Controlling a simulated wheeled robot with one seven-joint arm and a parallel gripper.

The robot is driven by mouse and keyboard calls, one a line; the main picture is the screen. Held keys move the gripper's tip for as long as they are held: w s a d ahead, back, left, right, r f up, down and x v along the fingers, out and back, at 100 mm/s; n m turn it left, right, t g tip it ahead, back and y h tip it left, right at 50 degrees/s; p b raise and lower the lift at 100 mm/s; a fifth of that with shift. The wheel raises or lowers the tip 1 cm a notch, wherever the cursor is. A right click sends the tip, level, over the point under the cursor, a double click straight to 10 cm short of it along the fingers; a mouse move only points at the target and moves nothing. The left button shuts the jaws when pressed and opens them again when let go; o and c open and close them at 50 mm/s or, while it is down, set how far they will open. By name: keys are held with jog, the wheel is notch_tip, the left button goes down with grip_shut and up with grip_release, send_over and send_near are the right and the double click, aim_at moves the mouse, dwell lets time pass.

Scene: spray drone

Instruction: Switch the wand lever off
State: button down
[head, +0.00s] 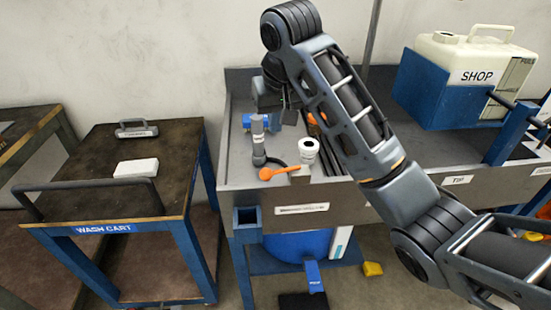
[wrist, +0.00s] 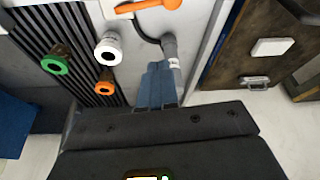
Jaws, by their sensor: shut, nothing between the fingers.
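The orange lever (head: 284,171) lies near the front edge of the grey bench, its rounded end pointing left. It shows at the top of the wrist view (wrist: 150,5), partly cut off. A grey upright cylinder with a label, apparently the wand (head: 258,140), stands behind the lever; it also shows in the wrist view (wrist: 170,48). My gripper (head: 247,121) is behind the cylinder in the head view, partly hidden. In the wrist view its blue fingers (wrist: 158,72) are together and empty, close beside the cylinder and apart from the lever. I cannot tell whether they touch the cylinder.
A white ring-topped fitting (head: 308,149) stands right of the wand. Green (wrist: 54,64) and orange (wrist: 104,87) rings are near the slatted grate. The wash cart (head: 100,205) is at left, with a white block (head: 136,167). A white SHOP tank (head: 470,65) stands right.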

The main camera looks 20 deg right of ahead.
aim_at(280, 171)
jog(key=shift+s+f+p, duration=0.2)
jog(key=shift+f+p, duration=0.5)
jog(key=shift+f, duration=4.4)
